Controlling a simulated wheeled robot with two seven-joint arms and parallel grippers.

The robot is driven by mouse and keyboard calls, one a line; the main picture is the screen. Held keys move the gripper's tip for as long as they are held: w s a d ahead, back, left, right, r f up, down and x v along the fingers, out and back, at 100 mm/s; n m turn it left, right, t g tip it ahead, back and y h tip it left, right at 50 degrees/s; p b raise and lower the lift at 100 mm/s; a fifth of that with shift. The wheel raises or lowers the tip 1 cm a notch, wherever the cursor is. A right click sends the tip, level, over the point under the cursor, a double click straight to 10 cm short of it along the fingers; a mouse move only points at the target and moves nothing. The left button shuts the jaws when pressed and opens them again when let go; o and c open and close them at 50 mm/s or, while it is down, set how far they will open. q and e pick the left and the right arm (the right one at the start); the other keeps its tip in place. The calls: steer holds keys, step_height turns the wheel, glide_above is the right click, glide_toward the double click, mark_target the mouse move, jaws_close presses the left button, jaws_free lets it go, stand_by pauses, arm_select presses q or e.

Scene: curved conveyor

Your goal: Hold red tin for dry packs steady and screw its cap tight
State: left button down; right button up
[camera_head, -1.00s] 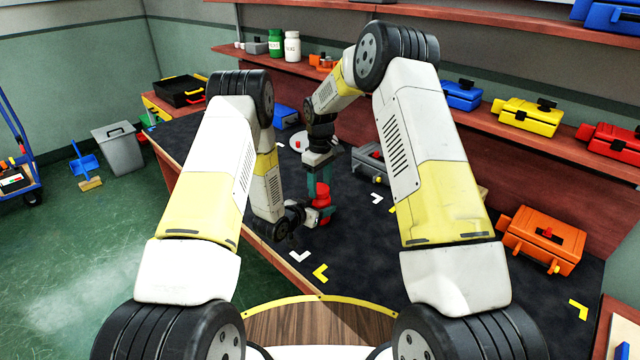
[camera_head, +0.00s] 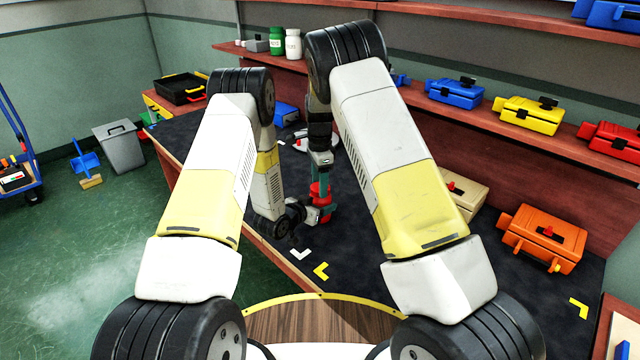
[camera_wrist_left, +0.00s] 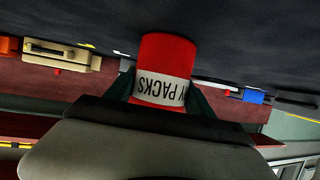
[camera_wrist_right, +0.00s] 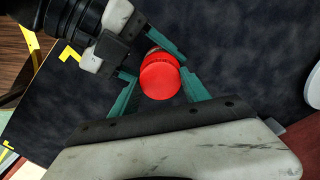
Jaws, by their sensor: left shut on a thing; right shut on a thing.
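The red tin (camera_head: 317,215) stands upright on the dark mat, partly hidden by my grippers in the head view. In the left wrist view the tin (camera_wrist_left: 166,55) shows a white label reading "Y PACKS", upside down. My left gripper (camera_head: 308,213) is shut around the tin's body from the side; its green fingers flank the tin in its wrist view. My right gripper (camera_head: 320,188) points down from above and is shut on the red cap. The cap (camera_wrist_right: 160,78) shows from above between the green fingers in the right wrist view. How tightly it sits is not visible.
An orange case (camera_head: 541,240) and a beige case (camera_head: 463,191) stand to the right on the mat. White and yellow corner marks (camera_head: 321,271) lie in front of the tin. A shelf with blue, yellow and red cases (camera_head: 528,116) runs behind. My two forearms are close together.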

steer(key=m, duration=0.5)
steer(key=shift+w+m, duration=0.1)
steer(key=shift+m, duration=0.2)
steer(key=m, duration=0.5)
steer(key=shift+m, duration=0.4)
steer(key=o, duration=1.4)
steer(key=shift+c, duration=0.2)
step_height(320, 180, up, 12)
